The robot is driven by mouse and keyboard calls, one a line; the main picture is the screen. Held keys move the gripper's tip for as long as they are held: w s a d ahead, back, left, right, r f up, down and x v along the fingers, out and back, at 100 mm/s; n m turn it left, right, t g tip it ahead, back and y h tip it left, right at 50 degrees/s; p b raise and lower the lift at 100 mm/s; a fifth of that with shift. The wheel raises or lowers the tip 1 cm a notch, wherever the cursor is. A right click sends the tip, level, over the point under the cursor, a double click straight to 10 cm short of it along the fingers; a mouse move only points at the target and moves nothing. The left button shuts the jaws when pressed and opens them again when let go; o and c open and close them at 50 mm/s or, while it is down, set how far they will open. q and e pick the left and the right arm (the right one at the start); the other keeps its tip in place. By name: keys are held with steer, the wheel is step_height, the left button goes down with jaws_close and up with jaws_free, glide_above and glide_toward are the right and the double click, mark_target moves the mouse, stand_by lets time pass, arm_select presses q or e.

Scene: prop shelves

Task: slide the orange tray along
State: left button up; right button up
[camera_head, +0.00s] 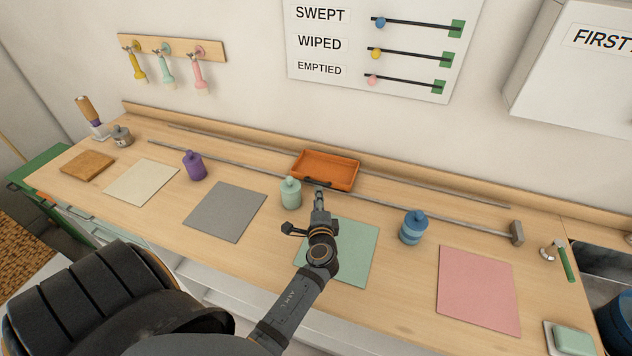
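The orange tray (335,168) is a shallow open box that looks empty. It sits near the back of the long wooden counter, between two thin metal rails. A dark bar, which looks like a handle, shows at its front side. My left gripper (318,196) reaches up from below, its tip just in front of this bar. I cannot tell whether it touches the bar, or whether its fingers are open or shut. My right gripper is not in view.
A mint jar (290,192) stands close left of my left gripper. A purple jar (195,166) and a blue jar (413,228) stand farther off. The front rail (450,214) runs right to a grey end block (517,233). Flat coloured mats lie along the front.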

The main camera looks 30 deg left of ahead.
mark_target(316, 183)
arm_select(q)
steer(key=x, duration=0.4)
steer(key=shift+w+a+r+p, duration=0.1)
steer(key=shift+w+a+p, duration=0.05)
steer(key=shift+p, duration=0.25)
steer(key=x, duration=0.2)
steer(key=shift+w+a+f, duration=0.15)
steer(key=shift+f, duration=0.1)
steer(key=x, duration=0.2)
steer(key=shift+w+a+f, duration=0.1)
steer(key=shift+w+a, duration=0.15)
steer(key=shift+w, duration=0.05)
steer(key=shift+w+a+f, duration=0.1)
steer(key=shift+w, duration=0.05)
steer(key=shift+c, duration=1.6)
jaws_close()
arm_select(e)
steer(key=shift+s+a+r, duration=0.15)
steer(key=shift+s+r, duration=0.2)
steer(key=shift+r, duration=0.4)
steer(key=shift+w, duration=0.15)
